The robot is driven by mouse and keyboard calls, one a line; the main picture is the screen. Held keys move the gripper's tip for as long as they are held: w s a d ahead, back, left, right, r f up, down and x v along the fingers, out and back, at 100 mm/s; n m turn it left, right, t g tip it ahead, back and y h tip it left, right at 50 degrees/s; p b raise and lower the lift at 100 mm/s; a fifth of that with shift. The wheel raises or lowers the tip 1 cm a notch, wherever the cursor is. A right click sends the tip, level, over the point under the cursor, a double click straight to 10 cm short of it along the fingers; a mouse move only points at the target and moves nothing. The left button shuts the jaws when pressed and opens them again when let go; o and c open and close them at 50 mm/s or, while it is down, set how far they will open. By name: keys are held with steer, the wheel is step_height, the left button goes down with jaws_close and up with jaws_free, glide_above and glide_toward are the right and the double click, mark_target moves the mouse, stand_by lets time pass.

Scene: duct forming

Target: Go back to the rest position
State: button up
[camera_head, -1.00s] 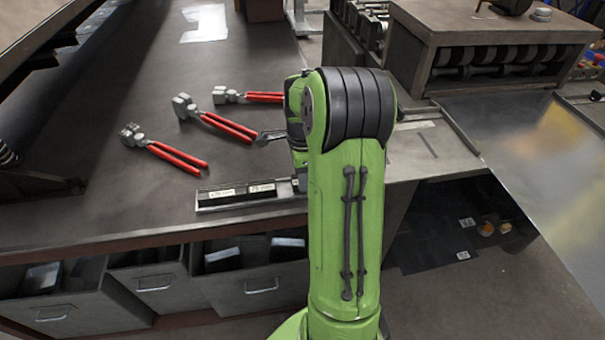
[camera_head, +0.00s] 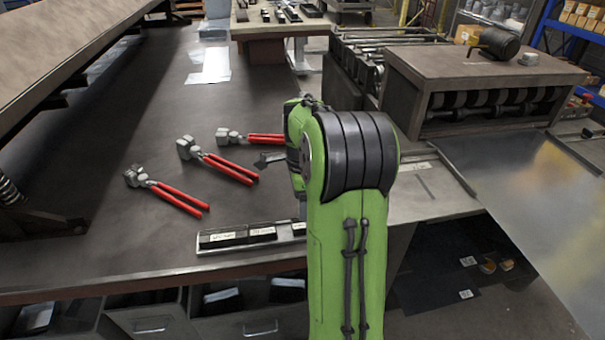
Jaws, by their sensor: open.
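My green arm (camera_head: 345,240) stands in the middle of the head view and hides most of its own far end. Part of my gripper (camera_head: 270,158) shows as dark fingers just left of the arm, above the dark workbench (camera_head: 130,245). It is open, and I see nothing held in it. Three red-handled pliers lie on the bench to its left: the near one (camera_head: 168,192), the middle one (camera_head: 218,160) and the far one (camera_head: 250,138). The far one's handle ends pass behind my arm.
A tray with black blocks (camera_head: 250,236) lies at the bench's front edge, partly behind my arm. Open drawers (camera_head: 150,322) are below. A roller machine (camera_head: 480,85) and a shiny metal sheet (camera_head: 530,180) stand right. A sloped panel (camera_head: 80,45) overhangs at left.

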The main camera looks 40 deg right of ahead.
step_height(320, 180, up, 9)
steer(key=p, duration=0.2)
steer(key=shift+r, duration=0.2)
steer(key=s+a+r+n+t+p, duration=0.1)
steer(key=s+a+r+n, duration=0.2)
steer(key=a+n, duration=0.25)
steer(key=s+a+r+n+t+h+p, duration=0.1)
steer(key=s+a+r+n, duration=0.1)
steer(key=a+n, duration=0.4)
steer(key=s+a+r+n+t+p, duration=0.1)
steer(key=s+a+r+n, duration=0.2)
steer(key=a+n, duration=0.3)
steer(key=s+a+f+n+t+y, duration=0.1)
steer(key=s+a+f+n+t, duration=0.1)
steer(key=s+a+n, duration=0.4)
steer(key=shift+s+a+f+n+t, duration=0.15)
steer(key=shift+s+f+n+t, duration=0.15)
steer(key=shift+s+n, duration=0.3)
